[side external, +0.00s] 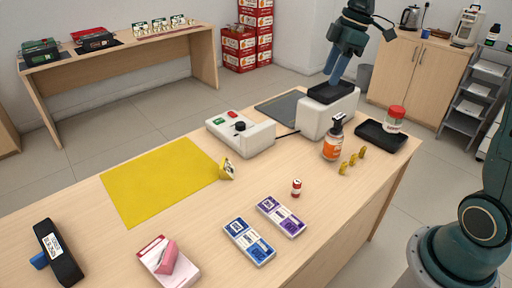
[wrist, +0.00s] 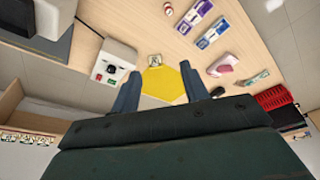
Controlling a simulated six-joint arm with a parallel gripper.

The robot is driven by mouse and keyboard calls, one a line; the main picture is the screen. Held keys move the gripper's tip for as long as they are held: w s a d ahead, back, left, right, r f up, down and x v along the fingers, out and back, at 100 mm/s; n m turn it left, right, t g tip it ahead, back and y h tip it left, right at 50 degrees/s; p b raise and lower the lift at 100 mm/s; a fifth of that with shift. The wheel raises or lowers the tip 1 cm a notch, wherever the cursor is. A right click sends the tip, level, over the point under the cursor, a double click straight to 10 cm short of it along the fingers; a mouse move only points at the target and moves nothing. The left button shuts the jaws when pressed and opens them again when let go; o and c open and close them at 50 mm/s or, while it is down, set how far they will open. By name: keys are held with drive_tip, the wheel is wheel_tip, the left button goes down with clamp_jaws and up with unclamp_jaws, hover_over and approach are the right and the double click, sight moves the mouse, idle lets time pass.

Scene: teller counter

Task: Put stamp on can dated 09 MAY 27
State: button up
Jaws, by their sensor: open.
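A small red and white can (side external: 296,187) stands upright on the counter; it also shows in the wrist view (wrist: 168,9). No date is readable on it. A yellow piece with a pale face (side external: 227,169) sits at the mat's right edge, also in the wrist view (wrist: 155,60); I cannot tell whether it is the stamp. A black and blue device with a white label (side external: 57,252) lies at the front left. My gripper (side external: 336,70) is open, with nothing seen between its fingers (wrist: 160,92), above the far part of the counter and apart from these things.

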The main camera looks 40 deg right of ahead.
drive_tip(key=s+a+r+m+t+h, duration=0.1)
drive_tip(key=s+a+r+m, duration=0.1)
drive_tip(key=s+a+m, duration=0.3)
drive_tip(key=s+a+r+t, duration=0.1)
drive_tip(key=s+a, duration=0.2)
drive_tip(key=s, duration=0.4)
drive_tip(key=s+f+m+t+h, duration=0.1)
drive_tip(key=s+f+m, duration=0.2)
drive_tip(key=s, duration=0.8)
drive_tip(key=shift+a+f+m+t, duration=0.3)
drive_tip(key=shift+a+f+m, duration=0.15)
drive_tip(key=shift+m, duration=0.55)
